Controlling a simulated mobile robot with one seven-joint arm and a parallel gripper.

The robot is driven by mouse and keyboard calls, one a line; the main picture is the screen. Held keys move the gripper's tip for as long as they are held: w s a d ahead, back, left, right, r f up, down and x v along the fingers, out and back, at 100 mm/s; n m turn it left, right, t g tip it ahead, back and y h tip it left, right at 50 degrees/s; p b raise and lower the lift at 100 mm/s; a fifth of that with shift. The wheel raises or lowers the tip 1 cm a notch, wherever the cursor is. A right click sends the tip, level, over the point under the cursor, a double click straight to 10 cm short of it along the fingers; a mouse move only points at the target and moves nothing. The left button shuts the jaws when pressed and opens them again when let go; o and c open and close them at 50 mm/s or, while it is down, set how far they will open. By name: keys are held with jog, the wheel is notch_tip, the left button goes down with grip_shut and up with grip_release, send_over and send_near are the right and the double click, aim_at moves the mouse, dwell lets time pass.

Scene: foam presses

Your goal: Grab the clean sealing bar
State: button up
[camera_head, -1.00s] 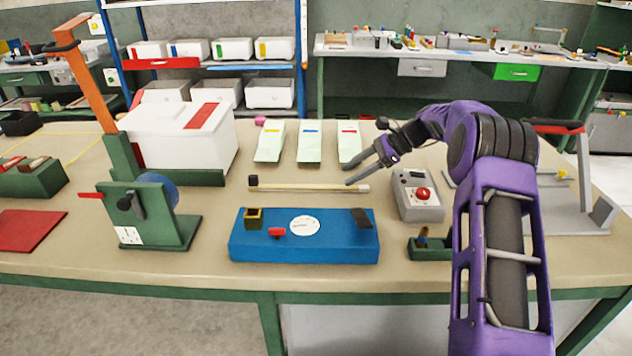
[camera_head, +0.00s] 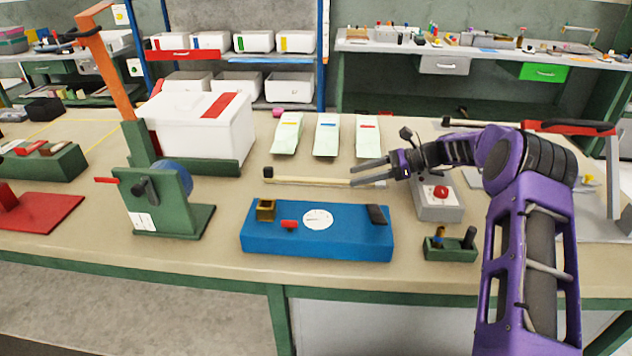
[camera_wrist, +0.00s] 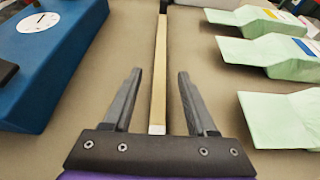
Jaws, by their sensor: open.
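A long, thin, pale sealing bar (camera_head: 310,181) with a black left end lies on the bench behind the blue block. No marks show on it. In the wrist view, the bar (camera_wrist: 160,60) runs away from me between my fingers, its white near end close to the gripper's palm. My gripper (camera_head: 354,174) is open at the bar's right end, pointing left along it. In the wrist view, my gripper (camera_wrist: 160,74) has one finger on each side of the bar, with gaps on both sides. Whether the fingertips are down at bar height is hard to tell.
The blue block (camera_head: 350,243) lies in front of the bar. Several pale green packs (camera_head: 326,136) lie behind it. A grey box with a red button (camera_head: 437,210) stands below my wrist. Another pale bar with a black end (camera_head: 485,124) lies at the back right.

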aim_at(337, 180)
jog(key=x, duration=0.4)
grip_shut()
